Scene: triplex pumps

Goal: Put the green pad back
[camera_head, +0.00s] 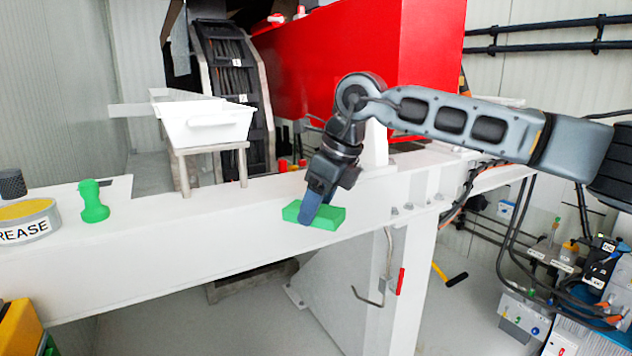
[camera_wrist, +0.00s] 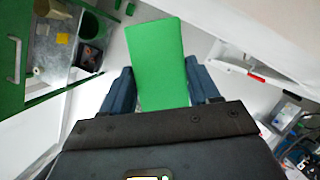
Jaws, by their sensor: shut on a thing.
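The green pad (camera_head: 327,216) is a flat green block on top of the white beam, near its front edge, in the head view. My gripper (camera_head: 309,214) points down at it, with its blue fingers around the pad. In the wrist view the pad (camera_wrist: 158,58) lies between the two blue fingers of my gripper (camera_wrist: 160,88), and its far end sticks out past them. The gripper is shut on the pad. I cannot tell whether the pad rests on the beam or is just above it.
A green knobbed object (camera_head: 93,201) and a grease tin (camera_head: 27,220) stand on the beam at left. A white trough (camera_head: 206,124) on a stand rises behind the beam. A red housing (camera_head: 370,50) is behind my arm. A hook with a red tag (camera_head: 400,281) hangs below.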

